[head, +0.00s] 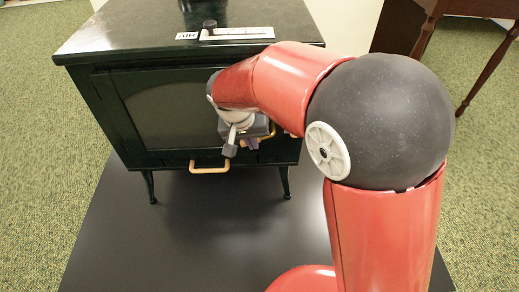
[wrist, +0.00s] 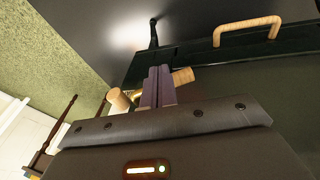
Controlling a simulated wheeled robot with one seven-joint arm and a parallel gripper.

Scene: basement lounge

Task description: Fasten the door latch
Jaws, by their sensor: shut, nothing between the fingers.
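The dark green stove (head: 190,162) has a front door with a glass pane (head: 160,108); the door looks shut or nearly so. My gripper (head: 264,137) is at the right edge of this door, partly hidden by my wrist. In the wrist view its purple fingers (wrist: 158,85) are shut together and empty. A wooden latch knob (wrist: 117,98) with a brass part shows left of the fingers, and a second wooden piece (wrist: 183,76) shows just right of them. The fingers hide what lies between, and I cannot tell whether they touch either piece.
A looped wooden handle (head: 209,169) juts out below the door; it also shows in the wrist view (wrist: 247,24). The stove stands on a dark floor plate (head: 150,240). A wooden table (head: 440,8) stands at the back right. Green carpet lies around.

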